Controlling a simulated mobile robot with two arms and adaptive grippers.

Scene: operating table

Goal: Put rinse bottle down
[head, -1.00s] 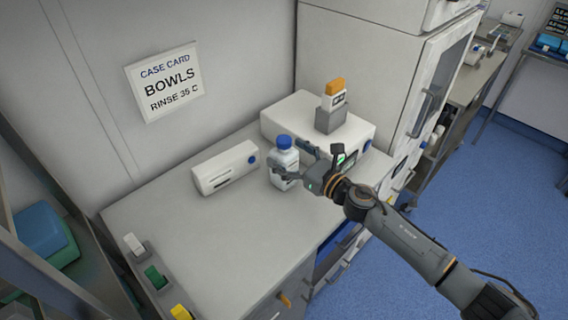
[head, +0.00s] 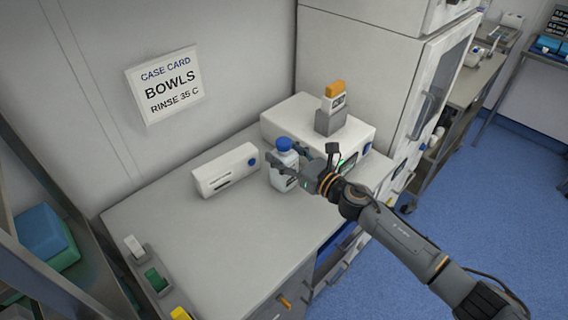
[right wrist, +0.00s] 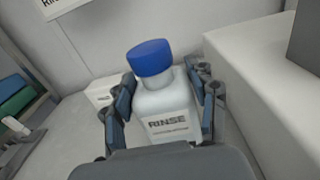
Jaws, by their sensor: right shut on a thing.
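The rinse bottle (head: 284,170) is white with a blue cap and stands about upright at the grey counter (head: 235,225), near the white box at the back. In the right wrist view the bottle (right wrist: 166,112) shows its RINSE label and sits between the two fingers. My right gripper (head: 287,163) is shut on the bottle, with a finger on either side. I cannot tell whether the bottle's base touches the counter. My left gripper is not in view.
A white device with a blue knob (head: 225,170) lies just left of the bottle. A larger white box (head: 290,118) behind it bears a grey holder with an orange-topped item (head: 333,100). Coloured items stand at the front left. The counter's middle is clear.

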